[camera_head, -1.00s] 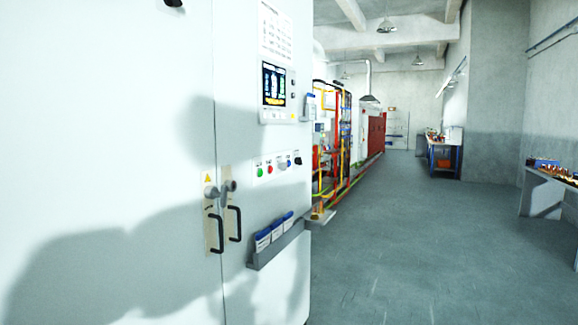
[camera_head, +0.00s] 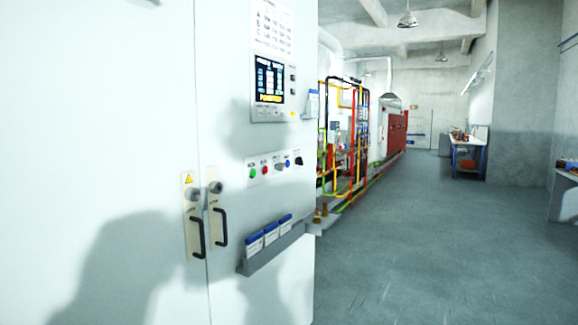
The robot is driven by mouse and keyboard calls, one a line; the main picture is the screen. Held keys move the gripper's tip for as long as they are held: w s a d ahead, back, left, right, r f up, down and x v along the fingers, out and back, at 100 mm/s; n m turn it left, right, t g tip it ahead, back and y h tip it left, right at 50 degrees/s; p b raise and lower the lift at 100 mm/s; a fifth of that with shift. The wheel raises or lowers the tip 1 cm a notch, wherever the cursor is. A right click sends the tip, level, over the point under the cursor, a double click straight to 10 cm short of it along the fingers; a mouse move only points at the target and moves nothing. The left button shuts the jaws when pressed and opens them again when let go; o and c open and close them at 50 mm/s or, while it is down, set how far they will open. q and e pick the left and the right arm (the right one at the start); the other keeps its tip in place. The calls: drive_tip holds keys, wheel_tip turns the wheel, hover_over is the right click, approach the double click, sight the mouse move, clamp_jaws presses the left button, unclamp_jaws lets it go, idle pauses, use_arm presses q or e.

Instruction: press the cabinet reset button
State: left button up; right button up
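A tall white cabinet (camera_head: 150,120) fills the left of the head view. On its right door is a row of controls: a green button (camera_head: 253,173), a red button (camera_head: 265,170), a grey-blue control (camera_head: 281,165) and a black knob (camera_head: 299,161). Their labels are too small to read, so I cannot tell which one is the reset button. Above them is a lit display screen (camera_head: 269,80). Neither of my grippers is in view; only soft shadows fall on the cabinet front.
Two black door handles (camera_head: 221,226) and a grey document holder (camera_head: 272,247) stick out from the cabinet. A yellow and red pipe frame (camera_head: 345,140) stands behind it. Open grey floor (camera_head: 430,250) lies to the right, with a workbench (camera_head: 468,155) farther back.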

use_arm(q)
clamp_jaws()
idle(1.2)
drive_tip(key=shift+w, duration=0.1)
